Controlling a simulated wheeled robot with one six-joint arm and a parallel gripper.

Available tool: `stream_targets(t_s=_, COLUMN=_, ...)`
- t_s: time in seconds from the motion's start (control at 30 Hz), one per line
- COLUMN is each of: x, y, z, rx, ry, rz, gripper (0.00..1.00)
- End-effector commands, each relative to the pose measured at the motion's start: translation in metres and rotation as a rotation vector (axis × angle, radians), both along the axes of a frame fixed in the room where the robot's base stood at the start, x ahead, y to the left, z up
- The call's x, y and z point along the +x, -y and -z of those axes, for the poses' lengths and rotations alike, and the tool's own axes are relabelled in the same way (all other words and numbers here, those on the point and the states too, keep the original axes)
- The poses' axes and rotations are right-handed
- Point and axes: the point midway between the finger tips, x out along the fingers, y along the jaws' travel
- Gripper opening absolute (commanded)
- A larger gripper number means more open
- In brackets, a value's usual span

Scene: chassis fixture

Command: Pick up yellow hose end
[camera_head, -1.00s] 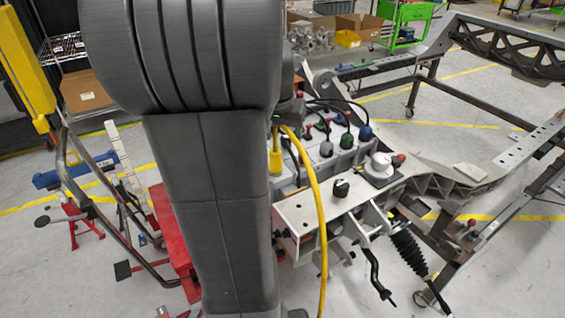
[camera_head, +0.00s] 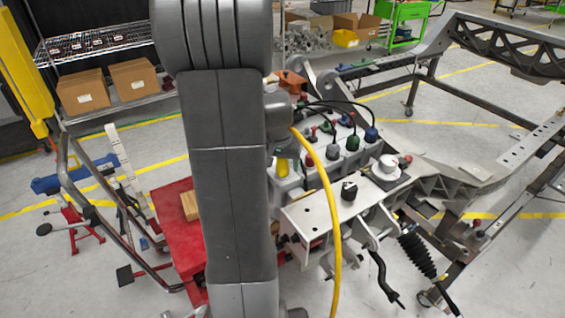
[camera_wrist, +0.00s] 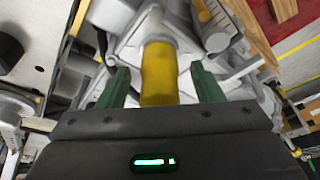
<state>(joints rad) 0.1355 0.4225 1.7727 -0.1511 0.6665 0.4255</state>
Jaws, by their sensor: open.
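The yellow hose end shows in the wrist view (camera_wrist: 160,72) as a short yellow cylinder. It stands between the two green fingers of my gripper (camera_wrist: 160,88), with a gap on each side. My gripper is open and not closed on it. In the head view a small yellow piece (camera_head: 282,166) shows beside my arm, at the left end of the row of coloured connectors. A yellow hose (camera_head: 330,200) curves down in front of the fixture. The fingers are hidden in the head view.
Red, green and blue capped connectors with black cables (camera_head: 352,143) stand close by on the grey fixture. A white bracket plate (camera_head: 315,215) with a black knob lies in front. A red cart (camera_head: 178,225) is left of my arm. The chassis frame (camera_head: 480,172) extends right.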

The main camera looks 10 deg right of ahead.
Motion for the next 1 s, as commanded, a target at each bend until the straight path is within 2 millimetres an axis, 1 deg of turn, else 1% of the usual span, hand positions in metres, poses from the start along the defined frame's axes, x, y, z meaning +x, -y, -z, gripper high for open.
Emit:
stream_targets(t_s=0.13, x=0.000, y=0.000, z=0.000, rx=0.000, ry=0.000, rz=0.000, gripper=0.60)
stream_targets(t_s=0.17, x=0.000, y=0.000, z=0.000, rx=0.000, ry=0.000, rz=0.000, gripper=0.58)
stream_targets(t_s=0.2, x=0.000, y=0.000, z=0.000, rx=0.000, ry=0.000, rz=0.000, gripper=0.50)
stream_targets(t_s=0.27, x=0.000, y=0.000, z=0.000, rx=0.000, ry=0.000, rz=0.000, gripper=0.38)
stream_targets(t_s=0.3, x=0.000, y=0.000, z=0.000, rx=0.000, ry=0.000, rz=0.000, gripper=0.31)
stream_targets(t_s=0.43, x=0.000, y=0.000, z=0.000, rx=0.000, ry=0.000, rz=0.000, gripper=0.05)
stream_targets(t_s=0.5, x=0.000, y=0.000, z=0.000, rx=0.000, ry=0.001, rz=0.000, gripper=0.00)
stream_targets(t_s=0.67, x=0.000, y=0.000, z=-0.001, rx=0.000, ry=0.001, rz=0.000, gripper=0.00)
stream_targets(t_s=0.77, x=0.001, y=0.000, z=-0.008, rx=-0.001, ry=0.004, rz=0.001, gripper=0.00)
stream_targets(t_s=0.87, x=0.001, y=0.000, z=-0.024, rx=-0.001, ry=0.007, rz=0.001, gripper=0.00)
stream_targets(t_s=1.0, x=0.001, y=0.000, z=-0.054, rx=-0.001, ry=0.007, rz=-0.001, gripper=0.00)
